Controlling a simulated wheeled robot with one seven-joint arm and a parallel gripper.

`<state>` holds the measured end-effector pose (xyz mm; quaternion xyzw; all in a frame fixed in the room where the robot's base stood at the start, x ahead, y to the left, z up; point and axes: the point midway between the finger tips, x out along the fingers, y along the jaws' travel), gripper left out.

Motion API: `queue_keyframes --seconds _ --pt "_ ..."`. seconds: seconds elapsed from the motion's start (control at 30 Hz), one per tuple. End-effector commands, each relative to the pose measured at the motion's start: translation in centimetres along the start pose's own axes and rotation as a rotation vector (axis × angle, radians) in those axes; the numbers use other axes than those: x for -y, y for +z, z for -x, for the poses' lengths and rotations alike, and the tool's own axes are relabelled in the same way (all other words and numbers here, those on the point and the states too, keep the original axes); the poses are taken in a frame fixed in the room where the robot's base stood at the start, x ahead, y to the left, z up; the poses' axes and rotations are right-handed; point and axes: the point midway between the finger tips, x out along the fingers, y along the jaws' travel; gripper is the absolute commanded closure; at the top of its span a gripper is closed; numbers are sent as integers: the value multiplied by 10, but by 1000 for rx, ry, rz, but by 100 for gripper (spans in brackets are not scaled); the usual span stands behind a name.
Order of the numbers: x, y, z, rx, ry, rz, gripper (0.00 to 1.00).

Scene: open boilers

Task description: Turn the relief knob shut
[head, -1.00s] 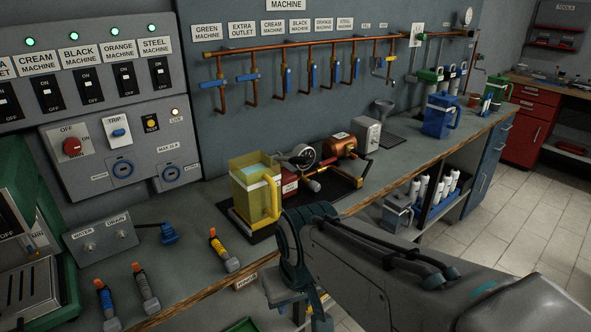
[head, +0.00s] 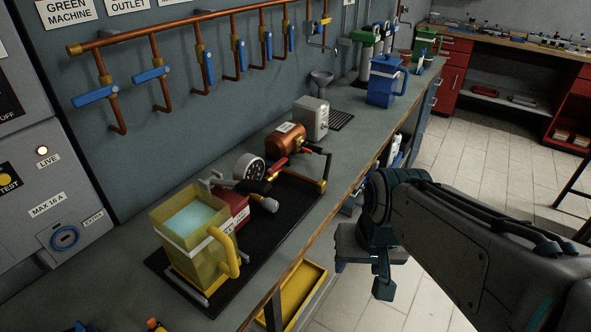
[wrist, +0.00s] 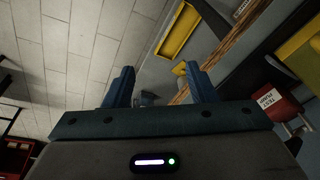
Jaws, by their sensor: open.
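A test pump with a yellow water tank (head: 190,235), a red body (head: 232,208) and a round gauge (head: 249,168) stands on a black mat on the bench. A small grey knob (head: 264,203) sticks out from the pump's front, below the gauge; I cannot read whether it is the relief knob. My gripper (head: 362,278) is open and empty, in the air off the bench's front edge, to the right of the pump and apart from it. In the wrist view my gripper (wrist: 161,84) shows both fingers apart, and the red body (wrist: 266,104) is at the right edge.
A copper boiler (head: 286,143) with a pipe lies behind the gauge, and a grey box (head: 312,118) and blue jug (head: 384,82) stand farther along the bench. A yellow tray (head: 297,298) sits below the bench edge.

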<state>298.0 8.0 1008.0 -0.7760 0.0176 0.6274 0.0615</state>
Motion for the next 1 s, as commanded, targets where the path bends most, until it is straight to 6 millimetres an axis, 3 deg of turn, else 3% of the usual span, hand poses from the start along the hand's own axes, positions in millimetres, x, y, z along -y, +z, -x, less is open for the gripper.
queue_keyframes --seconds 0.17,0.27,0.43,0.6,0.8,1.0 --pt "26 -2 -27 161 -179 -400 49" --pt "44 -14 -39 287 -303 -718 49" --pt "65 -52 -54 513 -502 -1250 49" --pt "69 -104 -66 732 -683 -1707 49" --pt "56 -149 -74 906 -834 -2031 49" --pt "55 -165 -79 964 -885 -2124 49"
